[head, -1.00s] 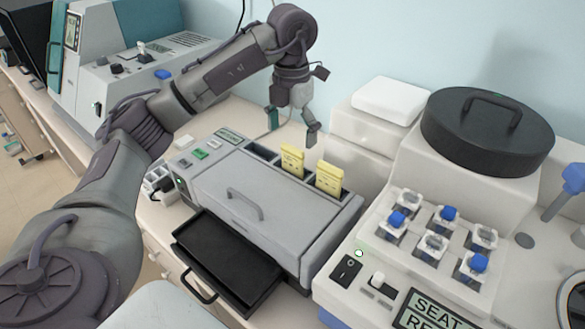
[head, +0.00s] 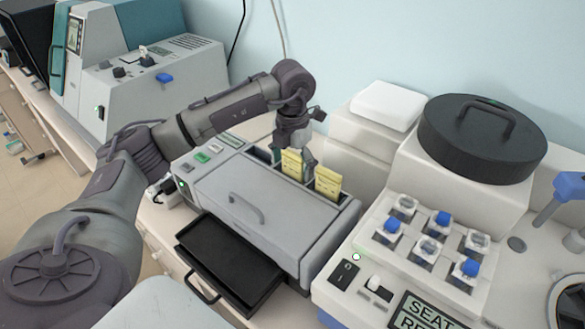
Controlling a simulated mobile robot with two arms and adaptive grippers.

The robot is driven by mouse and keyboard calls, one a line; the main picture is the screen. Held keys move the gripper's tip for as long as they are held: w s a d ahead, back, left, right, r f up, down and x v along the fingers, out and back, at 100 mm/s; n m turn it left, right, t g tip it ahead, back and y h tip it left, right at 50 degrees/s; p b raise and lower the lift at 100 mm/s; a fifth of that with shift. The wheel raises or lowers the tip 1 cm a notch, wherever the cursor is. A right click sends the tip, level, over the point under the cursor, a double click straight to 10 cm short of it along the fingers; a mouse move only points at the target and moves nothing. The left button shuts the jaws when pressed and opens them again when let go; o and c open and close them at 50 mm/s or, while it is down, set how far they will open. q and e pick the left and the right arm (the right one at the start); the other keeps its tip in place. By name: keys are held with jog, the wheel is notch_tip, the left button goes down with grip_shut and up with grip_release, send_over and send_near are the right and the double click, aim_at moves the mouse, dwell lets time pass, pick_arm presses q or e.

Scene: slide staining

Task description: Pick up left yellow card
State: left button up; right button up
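The left yellow card (head: 292,163) stands upright in a slot along the back of the grey staining machine (head: 235,200). A second yellow card (head: 328,182) stands in the slot to its right. My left gripper (head: 293,152) points down at the left card, its fingers apart, one on each side of the card's upper part. The card hides part of the fingers, and I cannot see contact. The left card is still in its slot. My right gripper is not in view.
A black drawer (head: 228,262) is pulled out at the machine's front. To the right stands a white device with a round black lid (head: 483,138) and several blue- and clear-capped bottles. A white box (head: 388,105) sits behind. The wall is close at the back.

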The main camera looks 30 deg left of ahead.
pick_arm(q)
jog(key=c, duration=1)
